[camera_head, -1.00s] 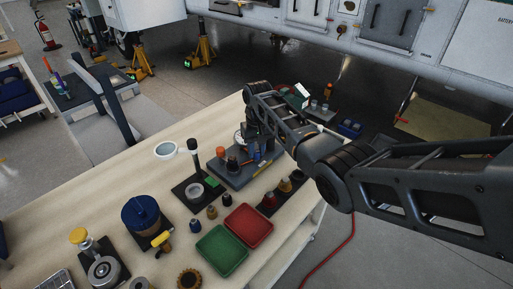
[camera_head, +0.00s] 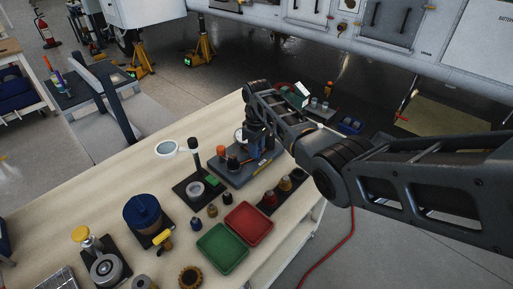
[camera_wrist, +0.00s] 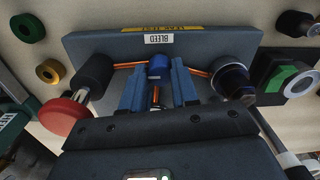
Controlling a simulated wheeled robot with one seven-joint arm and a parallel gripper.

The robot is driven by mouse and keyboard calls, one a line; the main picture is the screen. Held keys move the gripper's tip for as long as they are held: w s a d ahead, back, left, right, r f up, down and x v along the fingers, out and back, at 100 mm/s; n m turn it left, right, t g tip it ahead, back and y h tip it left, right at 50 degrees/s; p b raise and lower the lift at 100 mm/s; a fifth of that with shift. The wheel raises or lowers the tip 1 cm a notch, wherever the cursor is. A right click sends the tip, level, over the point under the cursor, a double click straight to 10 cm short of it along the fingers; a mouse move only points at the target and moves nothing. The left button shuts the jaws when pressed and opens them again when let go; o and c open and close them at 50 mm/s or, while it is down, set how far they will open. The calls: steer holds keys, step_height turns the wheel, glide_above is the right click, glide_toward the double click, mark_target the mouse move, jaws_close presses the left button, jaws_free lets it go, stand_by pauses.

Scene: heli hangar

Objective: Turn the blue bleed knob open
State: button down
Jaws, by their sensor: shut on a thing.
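The blue bleed knob (camera_wrist: 157,62) shows in the wrist view between my fingertips, below the label reading BLEED (camera_wrist: 159,38). My gripper (camera_wrist: 158,75) is shut on the knob, with one blue finger on each side of it. The knob belongs to a grey fixture (camera_wrist: 215,42), which also shows in the head view (camera_head: 233,177) on the workbench. In the head view my gripper (camera_head: 258,146) points down over the fixture, and my arm hides the knob there. How far the knob is turned I cannot tell.
Orange lines run from the knob to a black fitting (camera_wrist: 93,74) and a dark round fitting (camera_wrist: 232,80). A red knob (camera_wrist: 62,115) stands at the left. A green tray (camera_head: 222,248) and a red tray (camera_head: 248,224) lie on the bench (camera_head: 90,205) nearby.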

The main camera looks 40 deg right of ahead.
stand_by(0.4)
steer(key=c, duration=0.9)
jaws_free()
steer(key=shift+o, duration=0.2)
steer(key=shift+r, duration=0.1)
step_height(320, 180, up, 8)
steer(key=shift+d+f, duration=0.1)
steer(key=shift+f, duration=0.05)
steer(key=shift+w, duration=0.1)
